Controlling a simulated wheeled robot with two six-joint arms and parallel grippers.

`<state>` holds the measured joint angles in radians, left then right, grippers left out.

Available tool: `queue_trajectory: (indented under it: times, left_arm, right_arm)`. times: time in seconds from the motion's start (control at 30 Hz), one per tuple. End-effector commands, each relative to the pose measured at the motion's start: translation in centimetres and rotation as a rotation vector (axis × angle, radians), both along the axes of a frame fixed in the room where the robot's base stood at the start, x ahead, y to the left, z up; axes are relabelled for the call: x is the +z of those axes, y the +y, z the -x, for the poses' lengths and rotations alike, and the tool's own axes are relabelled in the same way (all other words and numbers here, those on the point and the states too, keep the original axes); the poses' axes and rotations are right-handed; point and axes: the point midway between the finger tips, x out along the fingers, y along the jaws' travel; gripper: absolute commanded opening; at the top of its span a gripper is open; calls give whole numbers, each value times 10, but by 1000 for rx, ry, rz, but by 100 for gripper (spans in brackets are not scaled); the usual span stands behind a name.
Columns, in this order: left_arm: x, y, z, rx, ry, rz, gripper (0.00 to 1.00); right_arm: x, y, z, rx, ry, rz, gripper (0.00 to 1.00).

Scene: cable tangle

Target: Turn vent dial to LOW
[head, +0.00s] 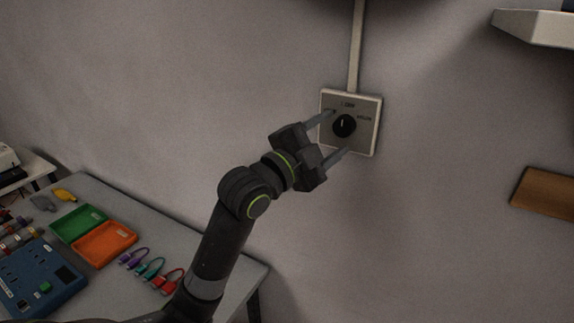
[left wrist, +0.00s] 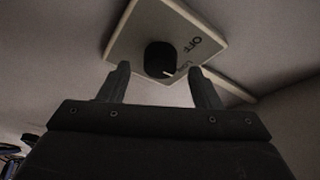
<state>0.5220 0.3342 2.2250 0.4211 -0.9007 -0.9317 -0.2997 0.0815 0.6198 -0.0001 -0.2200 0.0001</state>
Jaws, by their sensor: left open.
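The vent dial is a round black knob (head: 344,125) on a light square plate (head: 369,143) fixed to the wall. In the left wrist view the knob (left wrist: 160,58) shows between and beyond the fingertips, with the letters OFF on the plate (left wrist: 200,22) and a partly legible label nearer the knob. I cannot tell whether a finger touches the knob. My right gripper is not in view.
A light conduit (head: 356,50) runs up the wall from the plate. A white shelf (head: 535,27) and a brown wooden board (head: 545,192) are at the right. At the lower left, a table holds a green tray (head: 77,223), an orange tray (head: 104,243), coloured cables (head: 150,268) and a blue box (head: 40,280).

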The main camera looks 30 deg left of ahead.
Motion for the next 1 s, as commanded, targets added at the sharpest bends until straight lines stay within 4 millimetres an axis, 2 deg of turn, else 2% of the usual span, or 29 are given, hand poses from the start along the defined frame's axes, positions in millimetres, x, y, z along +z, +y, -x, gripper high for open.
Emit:
queue_trajectory:
  times: [0.2,0.57,0.6,1.0]
  left_arm:
    - [-12,16,41,2,-1,-9,58]
    - [-22,36,91,0,2,-9,58]
    - [-15,35,89,-5,8,-2,58]
    - [-19,38,99,-19,13,-3,58]
  right_arm:
    - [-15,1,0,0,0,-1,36]
    - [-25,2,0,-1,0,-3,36]
    - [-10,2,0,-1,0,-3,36]
    - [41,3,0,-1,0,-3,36]
